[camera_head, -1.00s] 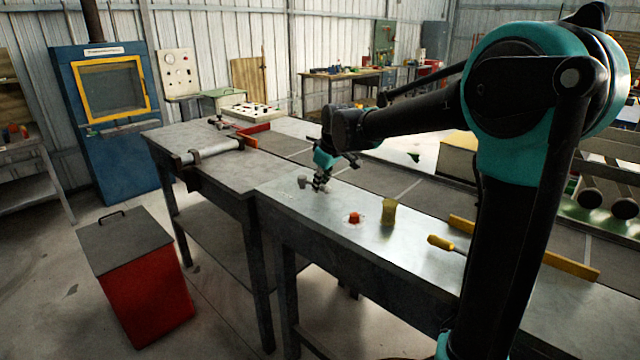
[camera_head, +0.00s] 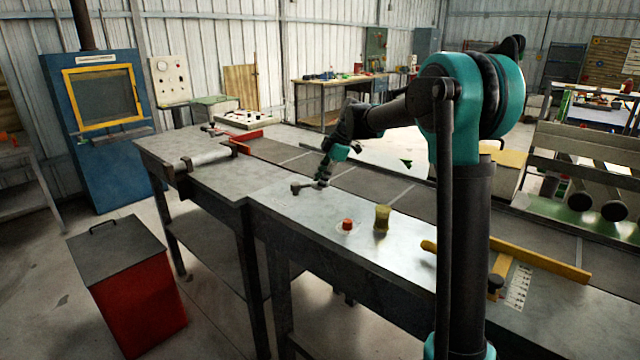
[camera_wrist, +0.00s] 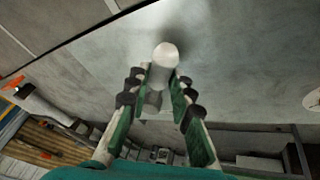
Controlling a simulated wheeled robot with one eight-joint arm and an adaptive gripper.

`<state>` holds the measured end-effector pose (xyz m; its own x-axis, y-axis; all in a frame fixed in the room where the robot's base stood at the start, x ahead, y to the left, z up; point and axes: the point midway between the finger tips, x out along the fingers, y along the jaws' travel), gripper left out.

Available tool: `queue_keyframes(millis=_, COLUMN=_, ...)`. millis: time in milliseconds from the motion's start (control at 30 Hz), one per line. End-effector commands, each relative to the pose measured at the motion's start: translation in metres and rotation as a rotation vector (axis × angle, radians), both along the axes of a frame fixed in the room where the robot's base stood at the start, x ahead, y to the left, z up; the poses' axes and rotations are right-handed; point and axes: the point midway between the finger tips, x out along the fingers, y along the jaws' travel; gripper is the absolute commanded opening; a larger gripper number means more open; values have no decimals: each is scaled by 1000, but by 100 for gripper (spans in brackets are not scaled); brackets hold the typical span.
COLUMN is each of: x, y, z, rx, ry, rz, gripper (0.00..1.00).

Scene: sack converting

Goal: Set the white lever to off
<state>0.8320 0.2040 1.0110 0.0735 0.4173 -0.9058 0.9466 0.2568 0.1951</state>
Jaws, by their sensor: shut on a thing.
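The white lever (camera_wrist: 165,54) shows in the wrist view as a pale, round-ended cylinder between the fingers of my gripper (camera_wrist: 160,88). My gripper is shut on it, and the rounded tip sticks out past the fingertips. In the head view my gripper (camera_head: 322,183) is low over the near metal bench, pointing down. The lever (camera_head: 297,188) shows there as a small grey-white piece just left of the fingertips, leaning left and low over the bench top. Its base is partly hidden by the fingers, and no off marking is readable.
On the bench (camera_head: 290,207) stand a red button (camera_head: 347,225) and a yellowish spool-like cylinder (camera_head: 382,218). A yellow bar (camera_head: 540,262) lies farther right. A pale roller (camera_head: 207,158) is on the left bench, and a red bin (camera_head: 130,300) stands on the floor.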

Motion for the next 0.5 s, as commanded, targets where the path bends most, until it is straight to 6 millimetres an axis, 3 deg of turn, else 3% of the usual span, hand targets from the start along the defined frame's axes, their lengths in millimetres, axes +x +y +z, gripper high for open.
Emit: queue_keyframes(millis=500, x=22, y=8, z=0, rx=-1, ry=0, rz=277, gripper=0)
